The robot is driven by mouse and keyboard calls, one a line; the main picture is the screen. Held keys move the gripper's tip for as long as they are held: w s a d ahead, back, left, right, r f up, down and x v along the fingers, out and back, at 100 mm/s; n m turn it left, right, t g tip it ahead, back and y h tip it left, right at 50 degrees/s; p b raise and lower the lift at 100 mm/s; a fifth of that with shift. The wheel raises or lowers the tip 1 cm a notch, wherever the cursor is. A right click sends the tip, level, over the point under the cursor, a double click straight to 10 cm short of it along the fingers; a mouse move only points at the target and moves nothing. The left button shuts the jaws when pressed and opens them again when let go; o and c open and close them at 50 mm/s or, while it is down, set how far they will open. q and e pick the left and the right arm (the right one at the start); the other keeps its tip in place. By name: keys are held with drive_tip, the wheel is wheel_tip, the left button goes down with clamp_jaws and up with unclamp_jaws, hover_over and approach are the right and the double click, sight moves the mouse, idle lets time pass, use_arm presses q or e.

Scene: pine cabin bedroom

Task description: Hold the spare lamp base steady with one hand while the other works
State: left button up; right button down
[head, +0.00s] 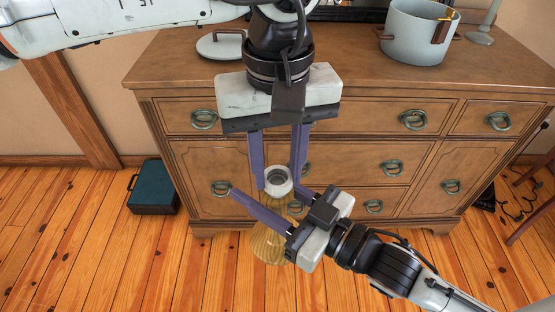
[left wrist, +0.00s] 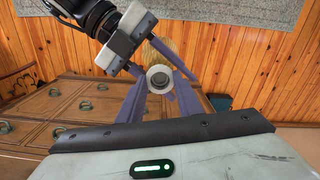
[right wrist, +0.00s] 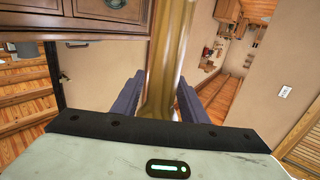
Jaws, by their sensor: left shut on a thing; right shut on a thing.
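The spare lamp base (head: 268,246) is a turned, light wooden body with a pale ring-shaped socket (head: 278,181) on top. It stands roughly upright in front of the dresser. My left gripper (head: 278,178) reaches down from above, its purple fingers closed on either side of the socket; the left wrist view shows the socket's opening (left wrist: 160,79). My right gripper (head: 264,190) comes from the lower right, its fingers around the wooden body below the socket. In the right wrist view the wooden body (right wrist: 158,75) rises between the fingers. The lamp's underside is hidden.
A wooden dresser (head: 352,140) with ring handles stands close behind. On top are a grey pot (head: 412,40), a pale lid (head: 221,46) and a grey stand (head: 483,30). A teal case (head: 153,188) sits on the plank floor at left. Floor in front is clear.

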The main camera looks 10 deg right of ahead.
use_arm(q)
drive_tip(key=shift+f, duration=0.55)
idle(0.4)
drive_tip(key=m, duration=0.7)
drive_tip(key=shift+m, duration=0.3)
drive_tip(key=m, duration=0.6)
drive_tip(key=o, duration=1)
